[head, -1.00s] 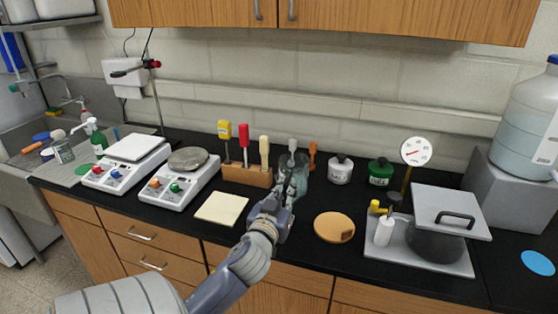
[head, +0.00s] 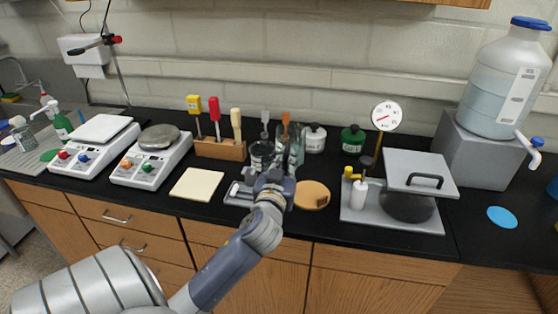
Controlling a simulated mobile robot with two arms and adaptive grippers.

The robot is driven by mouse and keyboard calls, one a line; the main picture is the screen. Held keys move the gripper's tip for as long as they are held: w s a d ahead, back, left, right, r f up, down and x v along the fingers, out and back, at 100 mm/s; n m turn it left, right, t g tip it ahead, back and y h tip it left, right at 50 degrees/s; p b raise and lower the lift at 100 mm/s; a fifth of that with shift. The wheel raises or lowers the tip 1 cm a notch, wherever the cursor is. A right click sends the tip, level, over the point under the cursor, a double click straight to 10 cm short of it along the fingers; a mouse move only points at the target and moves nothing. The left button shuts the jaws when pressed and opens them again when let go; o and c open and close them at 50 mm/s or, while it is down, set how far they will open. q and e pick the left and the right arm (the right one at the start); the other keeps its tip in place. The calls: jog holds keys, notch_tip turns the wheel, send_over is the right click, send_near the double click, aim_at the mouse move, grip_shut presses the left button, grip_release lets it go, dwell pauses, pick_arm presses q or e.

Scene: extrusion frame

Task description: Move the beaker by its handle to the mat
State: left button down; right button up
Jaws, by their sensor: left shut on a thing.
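The clear glass beaker (head: 294,154) stands up just beyond my left gripper (head: 270,180), partly hidden by it. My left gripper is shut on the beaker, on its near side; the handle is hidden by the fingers. I cannot tell whether the beaker's base touches the counter. A round tan mat (head: 311,196) lies right of the gripper, towards the front edge. A blue disc (head: 502,217) lies far right; the pictures do not settle which one is the task's mat. My right gripper is not in view.
A dark cup (head: 261,152) is close left of the beaker, near a wooden tool block (head: 219,149). A flat grey object (head: 238,193) lies beside the gripper. A white bottle (head: 314,138) and green jar (head: 353,139) stand behind. A tray with a pot (head: 407,207) is to the right.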

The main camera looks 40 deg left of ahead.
pick_arm(q)
jog(key=w+d, duration=0.5)
jog(key=f+b, duration=0.7)
jog(key=f, duration=0.1)
jog(key=f+b, duration=0.4)
jog(key=shift+s+a+b, duration=0.1)
jog(key=shift+a+b, duration=0.15)
jog(key=shift+b, duration=0.05)
dwell(0.9)
jog(key=shift+f+b, duration=0.6)
dwell(0.8)
jog(key=c, duration=1.6)
grip_release()
jog(key=shift+o, duration=0.2)
jog(key=v, duration=1.2)
jog(key=shift+f, duration=0.15)
